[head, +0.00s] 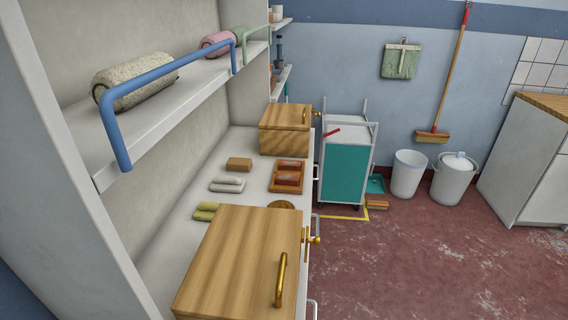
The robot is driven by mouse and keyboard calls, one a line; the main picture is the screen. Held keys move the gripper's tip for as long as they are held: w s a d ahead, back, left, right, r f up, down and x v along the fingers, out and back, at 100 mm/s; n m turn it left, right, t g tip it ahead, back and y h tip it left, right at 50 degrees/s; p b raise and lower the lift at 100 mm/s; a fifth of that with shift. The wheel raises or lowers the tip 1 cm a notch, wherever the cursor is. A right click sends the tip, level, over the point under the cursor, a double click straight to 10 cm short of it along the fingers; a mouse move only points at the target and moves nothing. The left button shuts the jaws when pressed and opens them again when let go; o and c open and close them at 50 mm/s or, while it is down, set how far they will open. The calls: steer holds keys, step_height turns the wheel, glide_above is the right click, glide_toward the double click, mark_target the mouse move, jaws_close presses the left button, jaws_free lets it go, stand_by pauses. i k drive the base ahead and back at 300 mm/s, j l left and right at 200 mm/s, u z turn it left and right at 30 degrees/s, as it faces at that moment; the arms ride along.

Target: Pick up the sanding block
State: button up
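A small plain brown block (239,164), which looks like the sanding block, lies flat on the white counter (207,207) near its back wall. It sits a little behind a white folded item (228,184) and left of a brown tray with reddish blocks (288,175), apart from both. My gripper is not in view, and nothing visible touches the block.
A large wooden box with a brass handle (240,262) stands at the near end of the counter, and another wooden box (285,129) at the far end. A shelf with a blue rail (115,125) overhangs the left side. The red floor (430,265) at right is clear.

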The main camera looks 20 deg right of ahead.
mark_target(234, 164)
steer(key=i+l, duration=0.25)
steer(key=l, duration=0.15)
steer(key=i+l, duration=0.25)
steer(key=l, duration=0.15)
steer(key=i+l, duration=0.2)
steer(key=l, duration=0.15)
steer(key=i+l+u, duration=0.15)
steer(key=i+l, duration=0.3)
steer(key=l, duration=0.25)
steer(key=i+l+u, duration=0.15)
steer(key=l, duration=0.25)
steer(key=i+l, duration=0.25)
steer(key=l, duration=0.15)
steer(key=u, duration=1.05)
